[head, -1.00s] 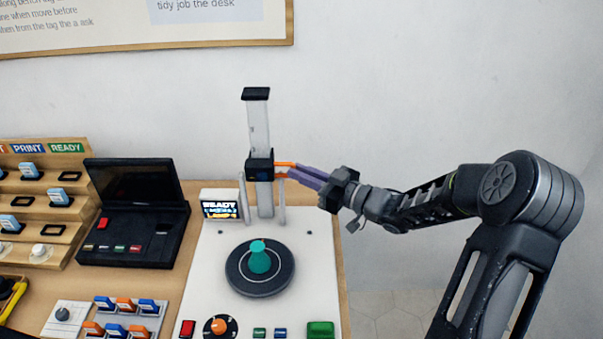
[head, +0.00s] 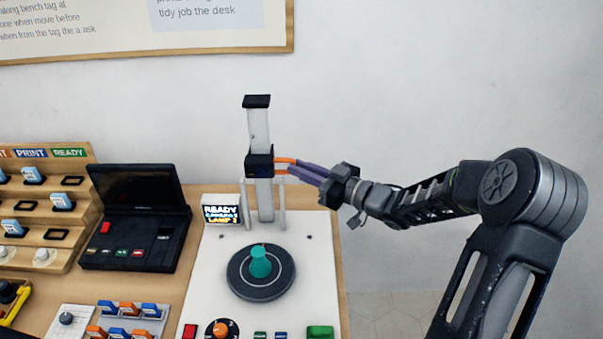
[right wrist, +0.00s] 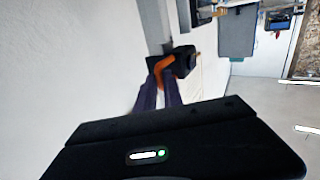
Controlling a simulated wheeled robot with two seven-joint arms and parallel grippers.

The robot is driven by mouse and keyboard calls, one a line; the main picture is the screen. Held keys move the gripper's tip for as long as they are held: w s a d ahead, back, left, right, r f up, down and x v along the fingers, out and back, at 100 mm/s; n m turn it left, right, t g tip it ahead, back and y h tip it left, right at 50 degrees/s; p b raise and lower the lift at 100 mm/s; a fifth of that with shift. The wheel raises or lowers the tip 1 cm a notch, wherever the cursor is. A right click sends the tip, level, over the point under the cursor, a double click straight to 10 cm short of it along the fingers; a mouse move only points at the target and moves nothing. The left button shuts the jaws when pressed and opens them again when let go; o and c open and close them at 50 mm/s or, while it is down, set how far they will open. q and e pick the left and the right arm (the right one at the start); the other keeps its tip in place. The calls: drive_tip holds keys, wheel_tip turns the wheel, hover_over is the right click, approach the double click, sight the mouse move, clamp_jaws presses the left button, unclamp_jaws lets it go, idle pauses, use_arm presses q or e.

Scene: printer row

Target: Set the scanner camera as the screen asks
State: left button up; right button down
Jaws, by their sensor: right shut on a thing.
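The scanner camera (head: 259,163) is a black block on a pale upright post (head: 259,125) with a black cap. It sits around the middle of the post, above the turntable. My right gripper (head: 284,166), with purple fingers and orange tips, is shut on the camera's right side. The right wrist view shows the tips (right wrist: 166,72) against the black camera (right wrist: 183,60). A small screen (head: 221,212) left of the post reads "READY", a blurred middle line, and a "LAMP" line. My left gripper is not in view.
A teal object (head: 260,262) stands on the dark turntable (head: 261,286). An orange dial (head: 222,329), a red button (head: 190,331) and a green button (head: 320,331) line the front. A black lidded device (head: 138,222) stands left.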

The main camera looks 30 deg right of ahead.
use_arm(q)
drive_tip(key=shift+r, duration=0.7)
use_arm(e)
wheel_tip(320, 180, up, 2)
drive_tip(key=shift+r, duration=0.25)
drive_tip(key=c, duration=1.5)
unclamp_jaws()
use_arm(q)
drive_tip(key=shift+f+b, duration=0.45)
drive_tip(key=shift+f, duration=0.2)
use_arm(e)
drive_tip(key=v, duration=0.8)
